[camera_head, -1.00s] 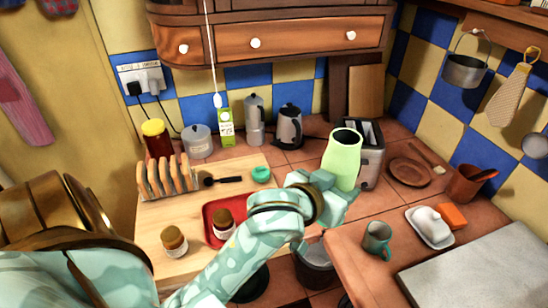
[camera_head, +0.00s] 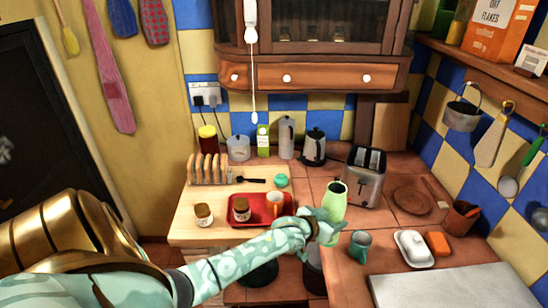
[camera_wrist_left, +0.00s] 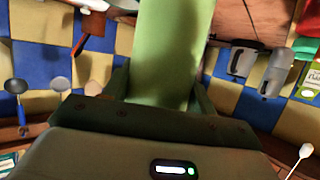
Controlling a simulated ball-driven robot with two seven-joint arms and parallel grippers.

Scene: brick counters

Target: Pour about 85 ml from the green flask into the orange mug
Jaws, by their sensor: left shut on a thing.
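My left gripper (camera_head: 324,224) is shut on the green flask (camera_head: 336,197) and holds it nearly upright, mouth up, in front of the toaster. The flask also fills the upper middle of the left wrist view (camera_wrist_left: 163,50), between the two fingers. The liquid inside it is not visible. The orange mug (camera_head: 274,202) stands on the red tray (camera_head: 259,219), left of the flask and apart from it. My forearm passes just in front of the tray. My right gripper is not in view.
Two brown-lidded jars (camera_head: 203,215) (camera_head: 241,210) stand near the mug, one of them on the tray. A toast rack (camera_head: 208,170) and a green-topped object (camera_head: 281,181) are behind. The toaster (camera_head: 364,178) is right of the flask; a teal mug (camera_head: 360,246) is below it.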

